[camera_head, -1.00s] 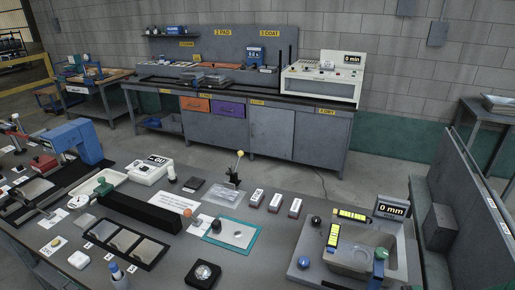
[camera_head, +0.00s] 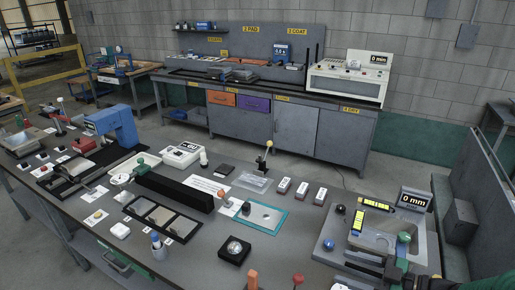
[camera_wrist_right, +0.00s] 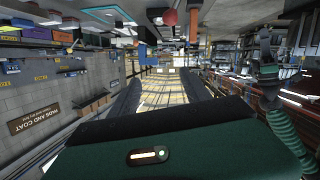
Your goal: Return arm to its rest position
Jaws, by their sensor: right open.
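My right gripper (camera_head: 358,268) shows at the lower right of the head view, dark and low over the front of the workbench (camera_head: 215,262). It is beside the near side of the grey sink-like tray unit (camera_head: 330,243). Its jaws are open and I see nothing between them. The green and black wrist part behind it lies at the bottom right. The right wrist view looks out over the room upside down, with a dark green padded part across its lower half. My left gripper is in neither view.
A black bar (camera_head: 172,192), a three-part tray (camera_head: 160,217) and a teal-edged mat (camera_head: 262,216) lie mid-bench. An orange piece (camera_head: 253,279) and red knob (camera_head: 298,280) stand at the front. A cabinet bench (camera_head: 295,130) stands behind.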

